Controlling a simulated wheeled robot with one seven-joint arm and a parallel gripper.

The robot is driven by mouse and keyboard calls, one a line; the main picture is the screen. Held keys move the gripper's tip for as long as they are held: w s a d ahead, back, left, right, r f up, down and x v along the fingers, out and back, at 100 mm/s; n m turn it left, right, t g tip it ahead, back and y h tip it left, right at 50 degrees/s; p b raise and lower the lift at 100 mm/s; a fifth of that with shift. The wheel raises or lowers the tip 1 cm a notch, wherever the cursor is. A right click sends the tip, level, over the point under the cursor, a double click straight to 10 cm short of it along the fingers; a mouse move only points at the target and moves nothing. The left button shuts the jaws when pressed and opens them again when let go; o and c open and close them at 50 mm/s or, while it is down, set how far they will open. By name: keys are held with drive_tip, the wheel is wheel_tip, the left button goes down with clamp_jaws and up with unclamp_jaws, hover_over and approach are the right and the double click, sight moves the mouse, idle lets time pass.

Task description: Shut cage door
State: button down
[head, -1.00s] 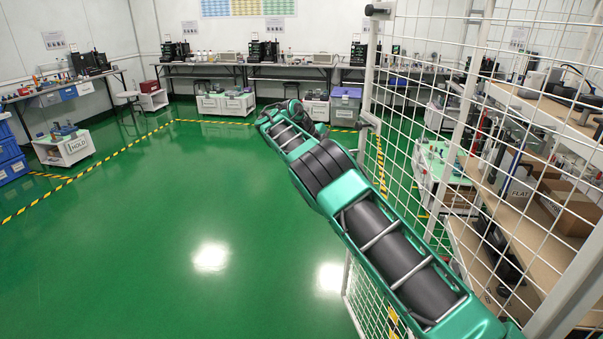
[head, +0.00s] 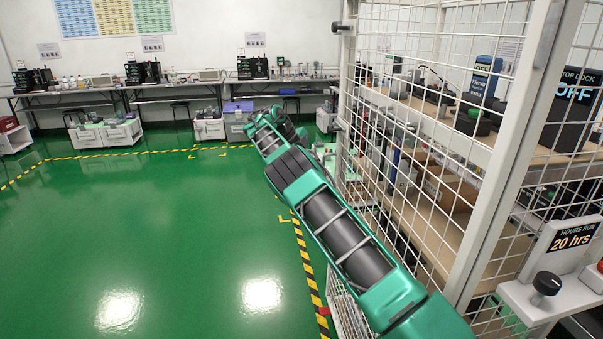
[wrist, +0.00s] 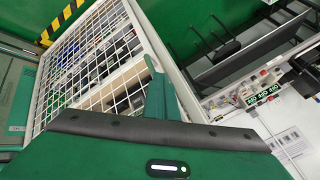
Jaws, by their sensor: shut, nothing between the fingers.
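The cage door (head: 400,150) is a white-framed mesh panel right of centre in the head view. Its left edge has a black fitting (head: 340,27) at the top, and a thick white post (head: 510,150) stands to its right. Whether it is fully closed is not clear. My green arm reaches along its near side, and my gripper is small and unclear at the far end. In the wrist view my gripper (wrist: 152,70) is shut and empty, its tip overlapping the door's white frame (wrist: 150,35). I cannot tell whether they touch.
Shelves (head: 440,210) with boxes and devices stand behind the mesh. A white stand with an hours display (head: 572,238) is at the right. Benches (head: 130,90) line the back wall. The green floor (head: 170,230) at left is clear, with yellow-black tape (head: 308,265).

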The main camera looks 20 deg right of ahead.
drive_tip(key=shift+s+d, duration=0.15)
drive_tip(key=shift+d, duration=1.05)
drive_tip(key=w+a+f+v, duration=0.1)
drive_tip(key=v, duration=0.8)
